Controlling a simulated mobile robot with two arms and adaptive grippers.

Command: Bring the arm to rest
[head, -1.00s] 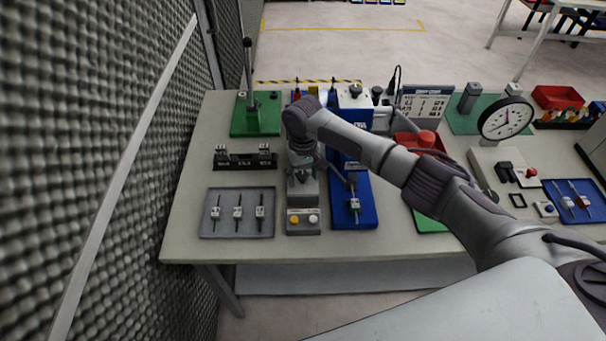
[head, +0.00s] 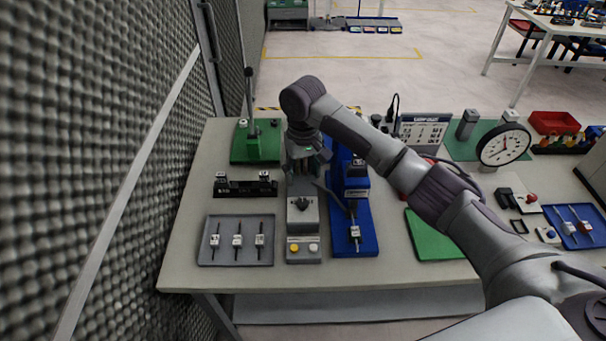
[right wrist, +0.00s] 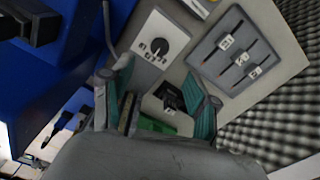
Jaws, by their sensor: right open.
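My right arm reaches in from the right in the head view. Its gripper (head: 306,160) hangs pointing down above the workbench (head: 195,190), behind the grey control box (head: 302,225) with its dark knob. In the right wrist view the gripper (right wrist: 160,100) has its teal-padded fingers spread apart, with nothing held between them. The knob plate (right wrist: 155,45) of the box shows beyond the fingers there, apart from them. My left gripper is not in view.
A grey tray (head: 204,257) with three tagged rods lies left of the box. A blue fixture (head: 368,240) stands close on its right. A green lever stand (head: 255,145) and black holder (head: 245,188) are at the left. A round dial (head: 504,147) stands at the right.

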